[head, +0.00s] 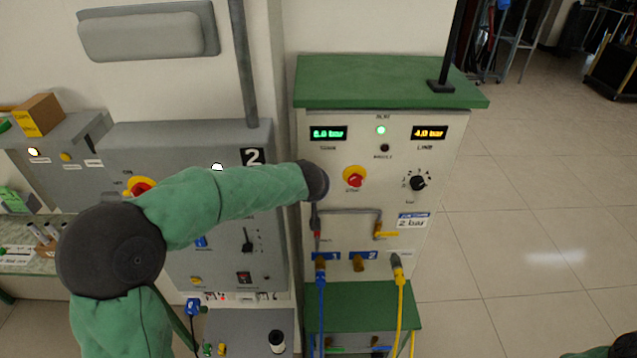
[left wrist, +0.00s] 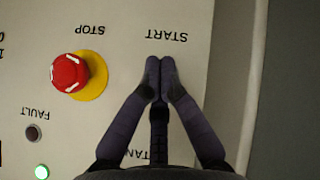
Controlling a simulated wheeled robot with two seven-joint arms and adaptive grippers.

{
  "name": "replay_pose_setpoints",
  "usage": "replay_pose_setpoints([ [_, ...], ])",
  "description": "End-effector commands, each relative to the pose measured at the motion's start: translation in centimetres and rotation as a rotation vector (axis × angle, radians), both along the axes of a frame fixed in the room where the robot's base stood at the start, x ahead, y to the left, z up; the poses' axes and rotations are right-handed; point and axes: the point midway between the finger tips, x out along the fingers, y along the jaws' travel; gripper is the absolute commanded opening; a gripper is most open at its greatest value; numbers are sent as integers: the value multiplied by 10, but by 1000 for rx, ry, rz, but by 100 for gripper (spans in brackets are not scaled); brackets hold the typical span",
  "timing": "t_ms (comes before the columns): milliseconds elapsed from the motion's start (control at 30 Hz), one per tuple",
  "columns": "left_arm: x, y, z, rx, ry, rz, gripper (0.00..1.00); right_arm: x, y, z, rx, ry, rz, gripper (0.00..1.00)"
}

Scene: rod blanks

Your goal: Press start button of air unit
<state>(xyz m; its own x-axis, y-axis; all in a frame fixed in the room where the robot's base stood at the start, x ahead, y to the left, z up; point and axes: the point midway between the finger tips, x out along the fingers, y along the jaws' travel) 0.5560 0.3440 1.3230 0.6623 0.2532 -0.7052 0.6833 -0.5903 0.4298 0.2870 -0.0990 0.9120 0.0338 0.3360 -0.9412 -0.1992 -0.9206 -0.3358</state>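The air unit (head: 441,158) is a pale panel under a green top. Its red stop button on a yellow base (head: 354,177) also shows in the left wrist view (left wrist: 70,73), which sees the panel upside down. My left gripper (left wrist: 160,62) is shut and empty, its fingertips together just below the START label (left wrist: 167,36) in the picture. The start button itself is hidden behind the fingertips. I cannot tell whether they touch it. In the head view my dark wrist covers that part of the panel. My right gripper is not in view.
The panel has a lit green lamp (head: 381,130), a dark fault lamp (head: 384,147) and a black selector knob (head: 418,183). Below are a yellow lever (head: 385,235), a blue hose (head: 321,305) and a yellow hose (head: 400,300). A grey cabinet (head: 185,255) stands to the left.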

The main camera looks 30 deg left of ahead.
Motion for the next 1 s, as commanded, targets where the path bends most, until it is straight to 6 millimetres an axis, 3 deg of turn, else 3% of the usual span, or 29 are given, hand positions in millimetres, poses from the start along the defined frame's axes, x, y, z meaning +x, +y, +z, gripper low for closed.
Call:
replay_pose_setpoints([
  [367,-3,-2,0,1,0,-1,0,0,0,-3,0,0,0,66],
  [1000,-43,-26,-1,0,2,-1,0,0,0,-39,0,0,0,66],
])
